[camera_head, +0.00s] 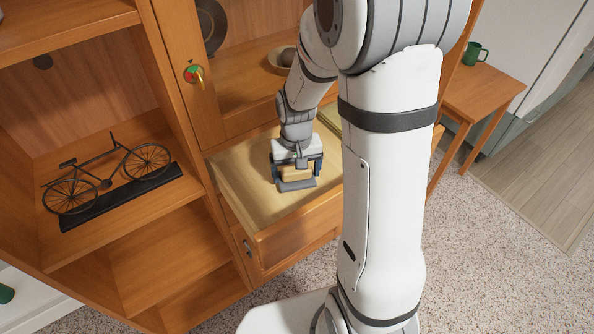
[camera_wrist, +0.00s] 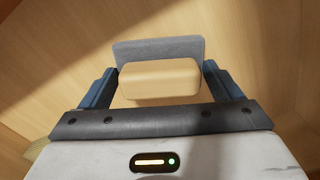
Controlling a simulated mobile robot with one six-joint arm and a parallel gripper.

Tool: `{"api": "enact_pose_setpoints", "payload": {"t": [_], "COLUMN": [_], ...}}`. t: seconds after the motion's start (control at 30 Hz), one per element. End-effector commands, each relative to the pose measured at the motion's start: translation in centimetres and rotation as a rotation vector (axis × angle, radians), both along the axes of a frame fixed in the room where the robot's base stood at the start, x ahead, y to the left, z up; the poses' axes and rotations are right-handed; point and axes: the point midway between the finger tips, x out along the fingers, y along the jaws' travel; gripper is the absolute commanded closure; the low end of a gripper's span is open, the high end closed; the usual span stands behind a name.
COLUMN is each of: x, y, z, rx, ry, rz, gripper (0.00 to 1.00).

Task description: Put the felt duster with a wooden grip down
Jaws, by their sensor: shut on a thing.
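The felt duster (camera_head: 297,184) has a grey felt pad and a pale wooden grip. It is at my gripper (camera_head: 296,171), over the open drawer (camera_head: 240,193) of the wooden cabinet. In the wrist view the wooden grip of the duster (camera_wrist: 160,79) sits between the two blue-grey fingers of my gripper (camera_wrist: 158,85), with the grey pad behind it. My gripper is shut on the duster. I cannot tell whether the pad touches the drawer floor.
The drawer floor around the duster looks mostly bare. A bicycle model (camera_head: 105,178) stands on a shelf at the left. A bowl (camera_head: 281,58) sits on the shelf above the drawer. A green mug (camera_head: 474,53) stands on a small wooden table (camera_head: 487,88) at the right.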

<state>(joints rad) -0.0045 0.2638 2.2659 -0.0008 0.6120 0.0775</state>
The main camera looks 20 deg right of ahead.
Motion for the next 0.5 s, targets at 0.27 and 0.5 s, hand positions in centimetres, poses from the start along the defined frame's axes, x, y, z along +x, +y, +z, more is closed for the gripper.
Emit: {"api": "enact_pose_setpoints", "payload": {"t": [0.27,0.5], "x": [0.02,0.00], "y": [-0.05,-0.08], "z": [-0.60,-0.88], "rx": [0.000,0.000], "ry": [-0.001,-0.001], "rz": [-0.001,-0.002], "gripper": [0.42,0.09]}}
